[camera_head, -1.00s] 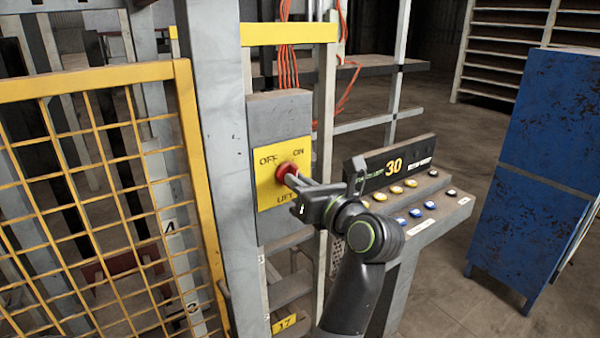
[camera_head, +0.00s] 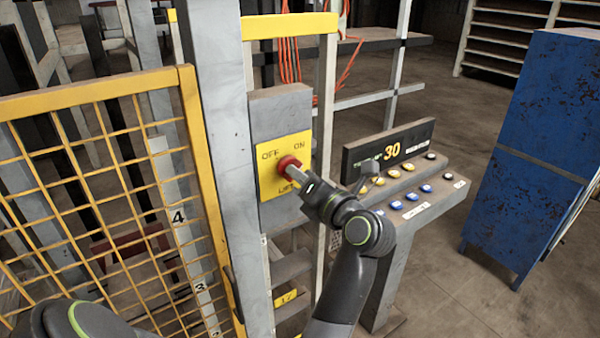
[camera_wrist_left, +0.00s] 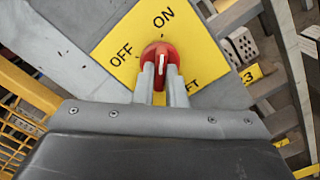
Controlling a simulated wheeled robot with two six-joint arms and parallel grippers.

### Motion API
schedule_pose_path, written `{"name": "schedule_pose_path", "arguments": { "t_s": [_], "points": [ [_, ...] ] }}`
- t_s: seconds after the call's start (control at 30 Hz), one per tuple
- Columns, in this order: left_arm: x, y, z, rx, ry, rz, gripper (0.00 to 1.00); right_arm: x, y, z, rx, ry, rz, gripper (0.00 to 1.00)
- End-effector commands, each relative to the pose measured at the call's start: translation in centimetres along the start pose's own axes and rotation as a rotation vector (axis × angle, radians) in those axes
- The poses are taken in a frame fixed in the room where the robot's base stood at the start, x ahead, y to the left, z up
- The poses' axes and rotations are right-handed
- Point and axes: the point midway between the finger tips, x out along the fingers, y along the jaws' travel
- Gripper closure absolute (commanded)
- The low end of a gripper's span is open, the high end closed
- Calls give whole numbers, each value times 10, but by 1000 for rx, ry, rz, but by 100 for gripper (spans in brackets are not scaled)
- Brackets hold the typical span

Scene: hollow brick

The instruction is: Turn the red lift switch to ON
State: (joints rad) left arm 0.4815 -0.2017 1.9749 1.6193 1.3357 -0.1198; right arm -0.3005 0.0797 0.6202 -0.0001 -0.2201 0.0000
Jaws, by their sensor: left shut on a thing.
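The red lift switch (camera_head: 289,167) is a round knob on a yellow plate (camera_head: 269,185) marked OFF, ON and LIFT, on a grey box. My left gripper (camera_head: 297,177) reaches it from the lower right and is shut on it. In the left wrist view the two fingers of the gripper (camera_wrist_left: 162,80) are around the raised grip of the red switch (camera_wrist_left: 150,55). A white mark on the knob points up in that view, roughly towards the ON label. The fingers hide the lower part of the knob. My right gripper is not in view.
A yellow mesh gate (camera_head: 95,95) stands to the left of a grey post (camera_head: 222,120). A console (camera_head: 440,200) with several buttons and a display reading 30 is right of the switch, close behind my arm. A blue cabinet (camera_head: 545,140) stands further right. Floor between them is open.

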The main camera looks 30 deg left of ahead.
Motion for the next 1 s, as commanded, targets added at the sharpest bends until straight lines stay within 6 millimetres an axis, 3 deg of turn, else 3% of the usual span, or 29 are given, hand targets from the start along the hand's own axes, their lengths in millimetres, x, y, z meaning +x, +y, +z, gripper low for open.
{"name": "schedule_pose_path", "arguments": {
  "t_s": [0.37, 0.4, 0.57, 1.0],
  "points": [
    [0, 0, 1, 7, -3, 2, 100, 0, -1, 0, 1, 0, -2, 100],
    [0, 0, 1, 7, -3, 2, 87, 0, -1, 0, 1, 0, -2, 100],
    [0, 0, 1, 6, -2, 1, 67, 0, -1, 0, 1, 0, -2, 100],
    [0, 9, 9, 1, -4, 3, 67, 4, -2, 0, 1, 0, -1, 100]
  ]
}}
